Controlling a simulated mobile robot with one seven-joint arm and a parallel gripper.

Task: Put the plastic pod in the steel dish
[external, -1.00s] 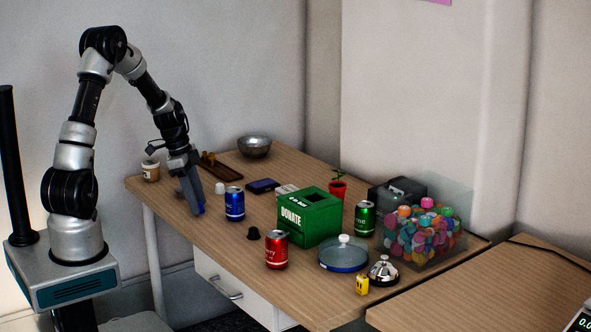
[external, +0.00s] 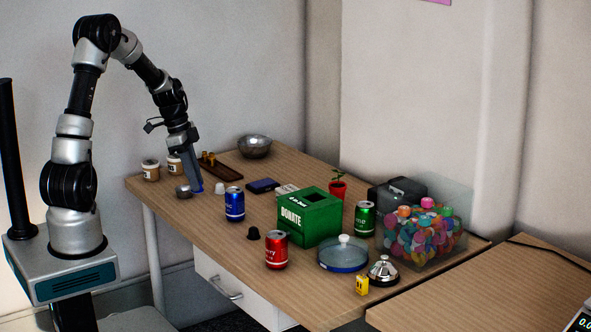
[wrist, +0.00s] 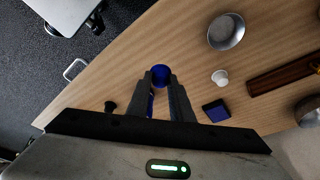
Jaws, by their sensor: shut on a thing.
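My gripper (external: 196,190) is shut on a small blue pod (wrist: 160,75), held at the fingertips. In the external view only a bit of blue shows at the tips. A small steel dish (external: 184,191) stands near the table's left edge, just left of the fingertips in that view. In the wrist view the dish (wrist: 226,32) is empty and lies up and to the right of the held pod, apart from it. A white pod (wrist: 220,77) and a black pod (wrist: 110,107) stand on the table, one to each side of the gripper in the wrist view.
A blue can (external: 235,204), a red can (external: 276,250) and the green donation box (external: 309,217) stand right of the gripper. Two cups (external: 151,170), a brown tray (external: 208,166) and a larger metal bowl (external: 255,147) are at the back. Table between pods and dish is clear.

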